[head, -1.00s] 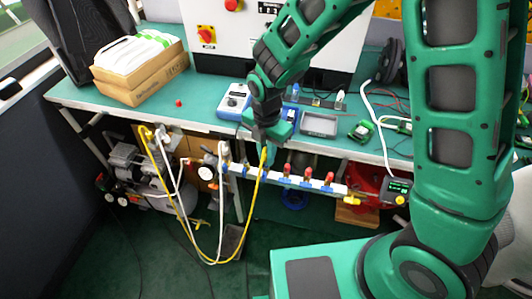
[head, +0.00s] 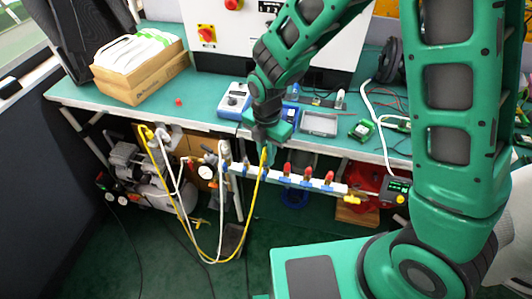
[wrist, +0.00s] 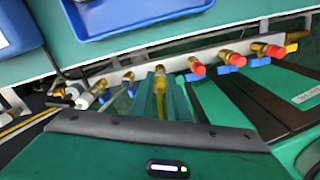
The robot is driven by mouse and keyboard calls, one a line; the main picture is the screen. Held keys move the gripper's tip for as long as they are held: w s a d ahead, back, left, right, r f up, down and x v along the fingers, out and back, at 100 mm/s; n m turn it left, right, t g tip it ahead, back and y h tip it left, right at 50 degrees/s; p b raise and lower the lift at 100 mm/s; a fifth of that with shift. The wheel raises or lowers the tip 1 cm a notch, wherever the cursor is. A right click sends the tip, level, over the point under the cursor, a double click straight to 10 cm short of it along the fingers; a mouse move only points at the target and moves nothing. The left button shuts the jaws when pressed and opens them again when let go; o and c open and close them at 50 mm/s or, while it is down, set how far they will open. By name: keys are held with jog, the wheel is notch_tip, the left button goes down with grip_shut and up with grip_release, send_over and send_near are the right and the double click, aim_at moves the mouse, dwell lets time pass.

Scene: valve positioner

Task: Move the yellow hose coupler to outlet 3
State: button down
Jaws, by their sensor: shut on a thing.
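My gripper (head: 267,152) is shut on the yellow hose coupler (wrist: 160,84), which shows between the fingers in the wrist view. The yellow hose (head: 255,195) hangs from it in a loop to the left. The white manifold (head: 276,178) runs under the bench edge. The held coupler is at the third position from the left, in line with a brass fitting (wrist: 160,69); whether it is seated there I cannot tell. A white hose coupler (head: 224,150) is on the leftmost outlet. The second outlet (wrist: 128,78) shows bare brass. The outlets to the right carry red caps (wrist: 197,69).
Blue valve handles (wrist: 223,70) sit beside the outlets. A compressor (head: 150,180) stands below left. The white hose (head: 222,210) hangs near the yellow one.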

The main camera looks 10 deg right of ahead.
jog(key=shift+f, duration=0.4)
jog(key=c, duration=1.6)
grip_release()
jog(key=shift+r, duration=0.1)
